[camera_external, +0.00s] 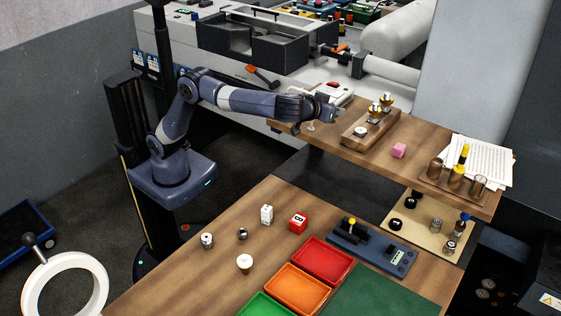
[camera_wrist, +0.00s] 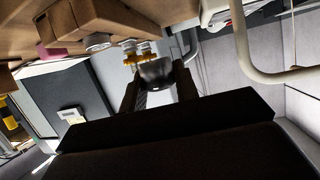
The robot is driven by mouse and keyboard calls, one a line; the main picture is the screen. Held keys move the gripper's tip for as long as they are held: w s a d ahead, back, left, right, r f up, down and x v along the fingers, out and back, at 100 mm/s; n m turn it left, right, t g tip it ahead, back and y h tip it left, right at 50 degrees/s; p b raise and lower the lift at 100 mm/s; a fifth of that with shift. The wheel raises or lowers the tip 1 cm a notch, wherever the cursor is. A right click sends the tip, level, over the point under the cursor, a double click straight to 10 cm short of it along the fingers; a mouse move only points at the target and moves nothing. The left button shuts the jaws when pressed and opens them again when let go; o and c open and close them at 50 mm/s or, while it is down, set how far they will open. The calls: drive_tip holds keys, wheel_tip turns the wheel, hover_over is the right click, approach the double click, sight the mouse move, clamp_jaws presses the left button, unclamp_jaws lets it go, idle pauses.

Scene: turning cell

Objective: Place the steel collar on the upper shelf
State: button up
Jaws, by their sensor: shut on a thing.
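My gripper (camera_external: 327,112) is at the end of the outstretched arm, above the left end of the upper shelf (camera_external: 447,143). In the wrist view my gripper (camera_wrist: 158,86) is shut on a dark grey, rounded metal piece, which looks like the steel collar (camera_wrist: 156,72). The collar sits between the two fingertips, and its lower part is hidden by them and the gripper body. In the external view it is too small to make out clearly. Whether it touches the shelf I cannot tell.
On the shelf stand a wooden block with brass-topped pieces (camera_external: 370,127), a pink cube (camera_external: 398,150), a holder with cylinders (camera_external: 453,182) and papers (camera_external: 485,160). The lower table (camera_external: 190,280) bears small parts and colored trays (camera_external: 322,260). Bare shelf lies around the pink cube.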

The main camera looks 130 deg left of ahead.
sight(331, 134)
drive_tip(key=shift+n+g, duration=0.9)
drive_tip(key=f, duration=0.2)
drive_tip(key=s+a+f, duration=0.1)
drive_tip(key=f, duration=0.2)
drive_tip(key=a+f, duration=0.1)
drive_tip(key=f, duration=0.2)
drive_tip(key=shift+s+f, duration=0.15)
drive_tip(key=shift+s, duration=0.05)
drive_tip(key=shift+f, duration=0.1)
drive_tip(key=o, duration=1)
